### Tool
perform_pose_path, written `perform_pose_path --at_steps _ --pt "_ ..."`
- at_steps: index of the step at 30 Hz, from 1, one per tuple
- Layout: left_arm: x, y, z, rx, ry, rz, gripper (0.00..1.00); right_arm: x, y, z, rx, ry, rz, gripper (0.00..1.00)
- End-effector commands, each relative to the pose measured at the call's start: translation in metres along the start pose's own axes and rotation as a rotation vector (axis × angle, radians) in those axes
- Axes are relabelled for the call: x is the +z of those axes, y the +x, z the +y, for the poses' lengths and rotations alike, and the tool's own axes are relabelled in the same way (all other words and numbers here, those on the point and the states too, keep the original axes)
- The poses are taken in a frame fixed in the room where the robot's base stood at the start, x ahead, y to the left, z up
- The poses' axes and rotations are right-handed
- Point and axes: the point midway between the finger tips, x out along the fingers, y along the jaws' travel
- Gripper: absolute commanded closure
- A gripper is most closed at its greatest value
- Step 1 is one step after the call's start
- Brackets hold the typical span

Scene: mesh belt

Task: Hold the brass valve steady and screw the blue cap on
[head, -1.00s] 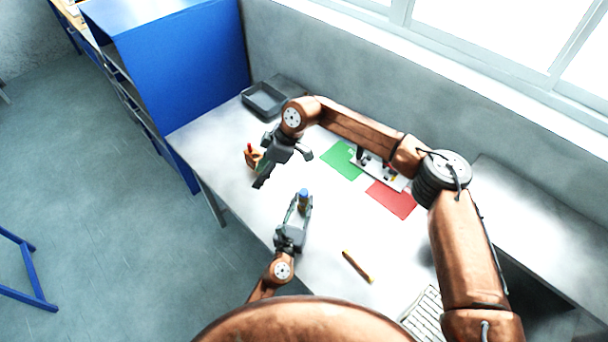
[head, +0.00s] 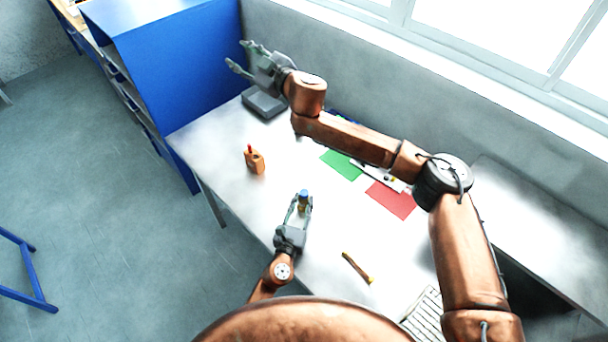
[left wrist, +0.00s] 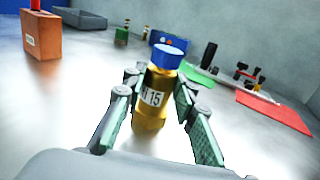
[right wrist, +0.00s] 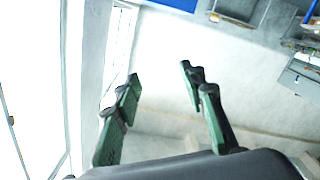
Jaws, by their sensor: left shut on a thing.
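The brass valve (left wrist: 155,98), a gold cylinder with a white label reading 15, stands upright between the fingers of my left gripper (head: 303,208), which is shut on it. The blue cap (left wrist: 167,56) sits on top of the valve, and it also shows in the head view (head: 304,193). I cannot tell how tightly the cap is seated. My right gripper (head: 255,62) is open and empty. It is raised near the blue cabinet, far from the valve. In the right wrist view its fingers (right wrist: 160,90) are spread with nothing between them.
An orange block with a red top (head: 255,162) stands at the table's left. A dark grey tray (head: 262,104) lies at the back by the blue cabinet (head: 175,60). Green (head: 342,165) and red (head: 391,200) mats and a yellow-brown stick (head: 357,268) lie to the right.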

Motion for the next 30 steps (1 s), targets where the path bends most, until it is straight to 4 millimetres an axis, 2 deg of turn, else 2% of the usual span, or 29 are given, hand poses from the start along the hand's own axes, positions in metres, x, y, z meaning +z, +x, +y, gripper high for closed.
perform_pose_path --at_steps 3,6,11,15,21,27,30 --pt "0.000 0.000 0.000 0.000 0.000 0.001 1.00 0.054 -0.004 0.015 0.048 -0.037 -0.195 0.62" --pt "0.000 0.000 0.000 0.000 0.000 0.001 1.00 0.100 -0.015 0.013 0.028 -0.081 -0.366 0.62" --pt "0.000 0.000 0.000 0.000 0.000 0.001 1.00 0.165 -0.045 -0.011 -0.098 -0.163 -0.619 0.62" --pt "0.000 0.000 0.000 0.000 0.000 0.001 1.00 0.209 -0.081 -0.045 -0.282 -0.242 -0.801 0.62" --pt "0.000 0.000 0.000 0.000 0.000 0.001 1.00 0.247 -0.147 -0.099 -0.631 -0.363 -0.975 0.62" --pt "0.000 0.000 0.000 0.000 0.000 0.001 1.00 0.259 -0.208 -0.139 -0.968 -0.464 -1.037 0.62" --pt "0.000 0.000 0.000 0.000 0.000 0.001 1.00 0.259 -0.228 -0.150 -1.083 -0.497 -1.039 0.62"
